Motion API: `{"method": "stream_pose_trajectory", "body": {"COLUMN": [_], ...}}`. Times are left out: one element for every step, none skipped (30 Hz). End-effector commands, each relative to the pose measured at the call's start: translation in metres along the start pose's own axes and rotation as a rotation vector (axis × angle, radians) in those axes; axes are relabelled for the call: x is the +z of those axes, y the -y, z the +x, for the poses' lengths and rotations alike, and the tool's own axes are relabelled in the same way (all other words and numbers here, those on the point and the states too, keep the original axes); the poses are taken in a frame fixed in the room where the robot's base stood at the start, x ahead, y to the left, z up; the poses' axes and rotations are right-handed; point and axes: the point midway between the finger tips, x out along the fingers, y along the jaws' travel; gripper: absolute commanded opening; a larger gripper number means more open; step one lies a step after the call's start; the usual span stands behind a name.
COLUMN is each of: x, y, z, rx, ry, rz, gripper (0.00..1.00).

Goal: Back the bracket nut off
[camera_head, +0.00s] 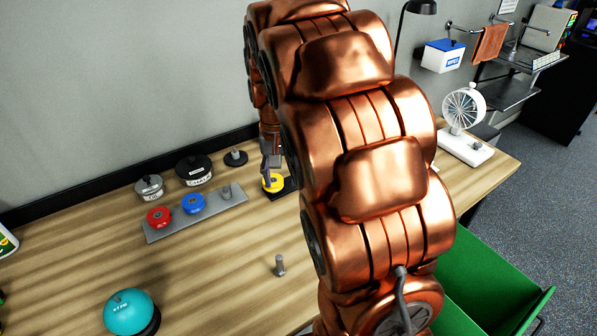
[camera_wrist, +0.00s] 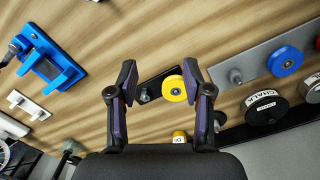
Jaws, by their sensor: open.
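My gripper (camera_wrist: 160,78) is open above the table, with nothing held. In the wrist view, a yellow disc (camera_wrist: 175,86) and a small grey fitting (camera_wrist: 144,96) on a dark plate show between its fingers; the disc is nearer the right finger. I cannot tell whether either touches it. In the head view, the gripper (camera_head: 270,160) is just above the yellow disc (camera_head: 273,184), partly hidden behind my arm. A blue bracket-like fixture (camera_wrist: 48,62) with grey metal parts is at the wrist view's left. I cannot tell which piece is the bracket nut.
A grey plate (camera_head: 165,234) bears a red disc (camera_head: 158,217), a blue disc (camera_head: 194,203) and a post. Behind stand a dark chalk container (camera_head: 194,171) and small weights. A white fan (camera_head: 464,110) is right.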

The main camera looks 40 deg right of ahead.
Motion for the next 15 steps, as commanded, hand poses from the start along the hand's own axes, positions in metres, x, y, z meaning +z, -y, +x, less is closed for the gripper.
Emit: {"method": "stream_pose_trajectory", "body": {"x": [-0.019, -0.029, -0.042, -0.052, -0.062, -0.075, -0.084, -0.092, -0.104, -0.112, -0.119, -0.127, -0.133, -0.138, -0.144], "y": [-0.004, -0.006, -0.01, -0.012, -0.015, -0.018, -0.021, -0.023, -0.027, -0.029, -0.032, -0.035, -0.037, -0.039, -0.042], "z": [0.004, 0.005, 0.009, 0.011, 0.013, 0.016, 0.02, 0.022, 0.025, 0.028, 0.031, 0.034, 0.036, 0.038, 0.04], "rx": [-0.002, -0.004, -0.005, -0.006, -0.008, -0.01, -0.012, -0.014, -0.017, -0.019, -0.021, -0.024, -0.026, -0.028, -0.03], "ry": [-0.003, -0.008, -0.009, -0.011, -0.017, -0.021, -0.02, -0.023, -0.03, -0.032, -0.032, -0.033, -0.037, -0.039, -0.042], "rz": [0.03, 0.046, 0.07, 0.086, 0.102, 0.122, 0.138, 0.153, 0.171, 0.182, 0.194, 0.209, 0.219, 0.227, 0.237], "gripper": [0.5, 0.5, 0.5, 0.5, 0.5, 0.5, 0.5, 0.5, 0.5, 0.5, 0.5, 0.5, 0.5, 0.5, 0.5]}}
